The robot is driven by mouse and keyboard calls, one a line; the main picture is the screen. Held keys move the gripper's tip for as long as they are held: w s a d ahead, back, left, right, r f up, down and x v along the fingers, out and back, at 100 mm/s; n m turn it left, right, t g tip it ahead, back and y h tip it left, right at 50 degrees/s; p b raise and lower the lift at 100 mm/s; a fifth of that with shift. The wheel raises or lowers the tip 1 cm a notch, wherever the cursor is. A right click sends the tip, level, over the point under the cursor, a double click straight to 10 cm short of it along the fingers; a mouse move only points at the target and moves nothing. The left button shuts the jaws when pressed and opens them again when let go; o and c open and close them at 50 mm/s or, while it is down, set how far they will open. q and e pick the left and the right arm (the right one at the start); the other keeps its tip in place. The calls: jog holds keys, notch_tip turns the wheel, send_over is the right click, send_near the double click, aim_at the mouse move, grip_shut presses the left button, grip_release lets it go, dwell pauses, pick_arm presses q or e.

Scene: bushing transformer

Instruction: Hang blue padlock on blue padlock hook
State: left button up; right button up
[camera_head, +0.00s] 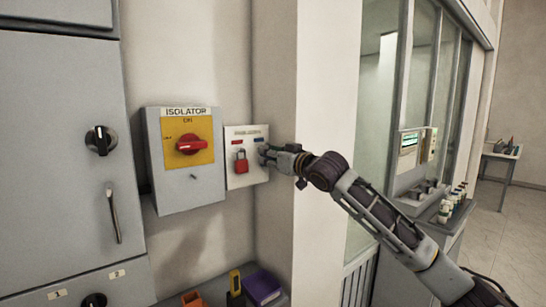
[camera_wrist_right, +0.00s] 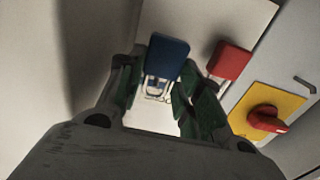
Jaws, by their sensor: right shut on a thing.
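My right gripper (camera_head: 267,154) is at the right side of the white padlock board (camera_head: 234,180), its arm coming in from the right. In the right wrist view, the blue padlock (camera_wrist_right: 168,56) is between the fingers of the gripper (camera_wrist_right: 155,95), which is shut on it. Its pale shackle shows below the blue body, close to the white board. I cannot tell whether the shackle is around the hook; the hook is not clear. In the head view the fingers hide the blue padlock. My left gripper is not in view.
A red padlock (camera_head: 241,163) hangs on the board, left of my gripper. The grey isolator box (camera_head: 177,195) with a red knob (camera_head: 192,146) is further left. A wall corner (camera_head: 275,230) is close on the right. Coloured items, including a purple box (camera_head: 262,288), are below.

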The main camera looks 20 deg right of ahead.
jog(key=shift+w+a+f+p, duration=0.15)
jog(key=shift+w+f+p, duration=0.05)
jog(key=shift+w, duration=0.2)
jog(key=shift+w+a+f+p, duration=0.15)
jog(key=shift+w+p, duration=0.05)
jog(key=shift+w, duration=0.15)
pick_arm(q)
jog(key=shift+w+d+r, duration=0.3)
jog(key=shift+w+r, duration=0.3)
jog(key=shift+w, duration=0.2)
pick_arm(e)
jog(key=shift+w, duration=0.1)
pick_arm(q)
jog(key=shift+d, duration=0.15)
pick_arm(e)
jog(key=shift+f, duration=0.1)
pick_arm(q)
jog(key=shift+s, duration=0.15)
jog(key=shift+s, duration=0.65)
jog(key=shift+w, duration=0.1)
pick_arm(e)
jog(key=o, duration=1)
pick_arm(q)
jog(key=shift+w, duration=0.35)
pick_arm(e)
jog(key=shift+o, duration=0.7)
